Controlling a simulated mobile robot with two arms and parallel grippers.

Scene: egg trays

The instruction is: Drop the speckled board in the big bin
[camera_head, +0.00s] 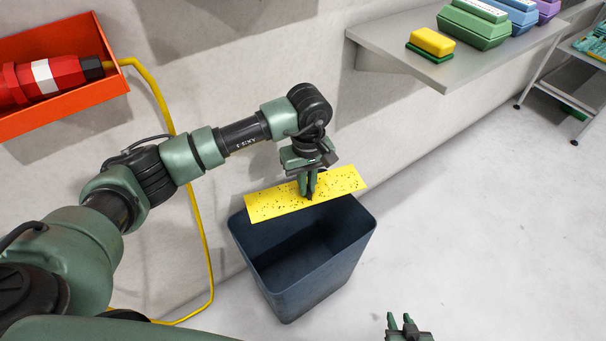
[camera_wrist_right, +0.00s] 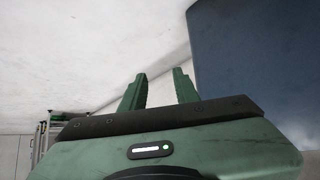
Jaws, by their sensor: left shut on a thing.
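The speckled board (camera_head: 272,202) is a flat yellow strip with black specks. My left gripper (camera_head: 309,195) is shut on it near its middle and holds it above the back part of the big bin's opening. The big bin (camera_head: 310,283) is dark blue, open at the top, and looks empty inside where I can see. My right gripper (camera_head: 401,320) is at the bottom edge of the head view, to the right of the bin. Its fingers (camera_wrist_right: 160,90) stand apart with nothing between them in the right wrist view, where the bin's wall (camera_wrist_right: 265,70) shows at the right.
A grey shelf (camera_head: 385,48) on the wall holds a yellow sponge (camera_head: 432,41) and several egg cartons (camera_head: 473,28). A red-orange box (camera_head: 75,99) with a red plug and a yellow cable (camera_head: 203,235) is at the left. The floor right of the bin is clear.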

